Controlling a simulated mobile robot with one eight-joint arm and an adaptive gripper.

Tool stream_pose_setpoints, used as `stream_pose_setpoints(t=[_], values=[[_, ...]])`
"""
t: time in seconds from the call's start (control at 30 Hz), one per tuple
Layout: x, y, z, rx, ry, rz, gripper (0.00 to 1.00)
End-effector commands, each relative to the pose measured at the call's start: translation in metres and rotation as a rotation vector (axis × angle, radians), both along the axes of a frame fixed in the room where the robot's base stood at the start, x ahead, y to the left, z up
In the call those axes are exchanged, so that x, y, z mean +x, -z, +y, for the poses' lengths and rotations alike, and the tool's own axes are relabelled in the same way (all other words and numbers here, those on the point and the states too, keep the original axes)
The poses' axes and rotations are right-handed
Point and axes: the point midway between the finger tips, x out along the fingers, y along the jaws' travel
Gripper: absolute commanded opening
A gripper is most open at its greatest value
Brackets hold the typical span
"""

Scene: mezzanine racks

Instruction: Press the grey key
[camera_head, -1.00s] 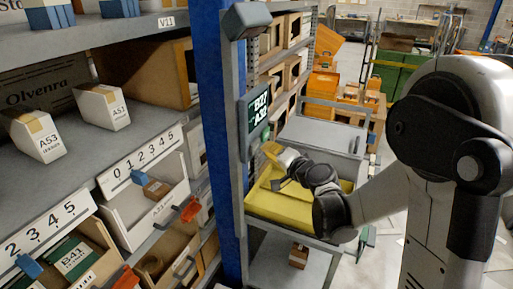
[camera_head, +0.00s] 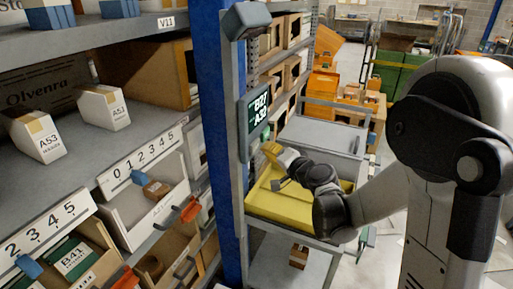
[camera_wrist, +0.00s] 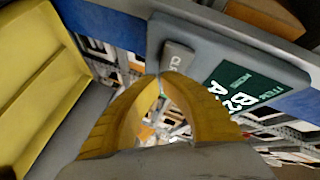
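The grey key (camera_wrist: 178,58) sticks out from the face of a grey panel, with pale letters partly visible on it. In the wrist view it stands just beyond my fingertips; whether they touch it I cannot tell. My gripper (camera_wrist: 160,77) has two yellow fingers whose tips meet, with nothing seen between them. In the head view my gripper (camera_head: 270,150) is just below and right of the panel (camera_head: 243,125), which hangs on the rack post. The panel's dark green screen (camera_wrist: 240,88) shows white text. The grey key cannot be made out in the head view.
A yellow tray (camera_head: 280,208) sits on a cart below my gripper. A blue rack post (camera_head: 218,110) and shelves with bins and boxes are at the left. A small green part (camera_head: 265,135) shows at the panel's edge. A dark grey box (camera_head: 247,18) juts out above the panel.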

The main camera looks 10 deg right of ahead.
Motion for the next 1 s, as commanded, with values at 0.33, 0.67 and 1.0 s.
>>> stream_pose_setpoints(t=[0.33, 0.67, 1.0], values=[[0.0001, 0.0001, 0.0003, 0.000, 0.000, 0.000, 0.00], [0.0050, 0.0002, 0.0072, 0.000, -0.001, 0.001, 0.00], [0.0052, 0.0001, 0.0073, 0.000, 0.000, 0.000, 0.00]])
